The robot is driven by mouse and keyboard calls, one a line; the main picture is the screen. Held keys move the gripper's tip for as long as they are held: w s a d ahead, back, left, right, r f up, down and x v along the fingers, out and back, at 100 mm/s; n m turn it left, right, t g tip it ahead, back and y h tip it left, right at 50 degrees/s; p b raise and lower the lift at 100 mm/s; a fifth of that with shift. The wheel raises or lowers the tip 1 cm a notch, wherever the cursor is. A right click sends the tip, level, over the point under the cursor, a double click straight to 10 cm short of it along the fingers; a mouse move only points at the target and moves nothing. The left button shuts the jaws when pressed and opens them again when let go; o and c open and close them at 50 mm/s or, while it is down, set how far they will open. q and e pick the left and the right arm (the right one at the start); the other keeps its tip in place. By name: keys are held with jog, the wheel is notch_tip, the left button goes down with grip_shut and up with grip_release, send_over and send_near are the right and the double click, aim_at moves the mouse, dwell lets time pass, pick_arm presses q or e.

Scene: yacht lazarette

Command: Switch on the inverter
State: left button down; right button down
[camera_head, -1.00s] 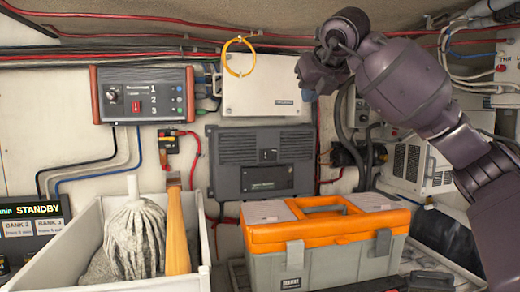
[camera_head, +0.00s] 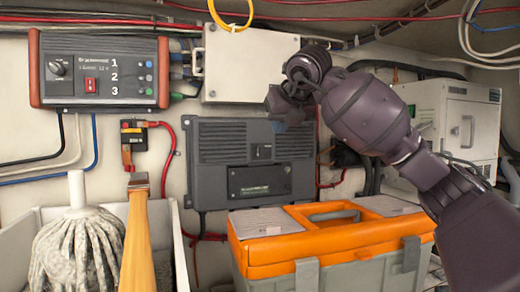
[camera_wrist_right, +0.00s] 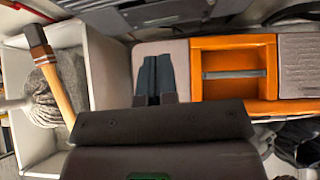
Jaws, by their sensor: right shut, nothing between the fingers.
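A finned dark grey box (camera_head: 215,172), which looks like the inverter, is on the wall behind the orange case. It has a small dark switch (camera_head: 262,152) in the middle of its front and a label plate below; I cannot tell the switch's position. My right gripper (camera_head: 277,120) is shut and empty, in front of the box's upper right part, partly covering it. I cannot tell whether it touches the box. In the right wrist view the shut fingers (camera_wrist_right: 156,72) show above the case, with a dark grey housing (camera_wrist_right: 165,12) at the top edge. My left gripper is not in view.
A control panel (camera_head: 110,98) with a red switch is at left, and a white box (camera_head: 240,60) above the inverter. An orange-lidded case (camera_head: 285,245) stands below, beside a white bin (camera_head: 180,255) with a mop and a wooden-handled tool. Cables run around.

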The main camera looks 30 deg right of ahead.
send_near(258, 150)
jog(key=w+f, duration=0.3)
jog(key=f, duration=0.2)
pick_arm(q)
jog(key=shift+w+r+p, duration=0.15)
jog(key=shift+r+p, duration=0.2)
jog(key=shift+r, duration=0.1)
pick_arm(e)
jog(key=shift+w+d+r, duration=0.1)
jog(key=shift+w+d, duration=0.55)
jog(key=shift+w, duration=0.3)
jog(key=shift+w+r+p, duration=0.15)
jog(key=shift+r+p, duration=0.3)
jog(key=shift+p, duration=0.3)
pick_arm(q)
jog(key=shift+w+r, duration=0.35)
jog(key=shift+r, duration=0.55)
pick_arm(e)
jog(key=shift+f, duration=0.3)
jog(key=shift+r, duration=0.1)
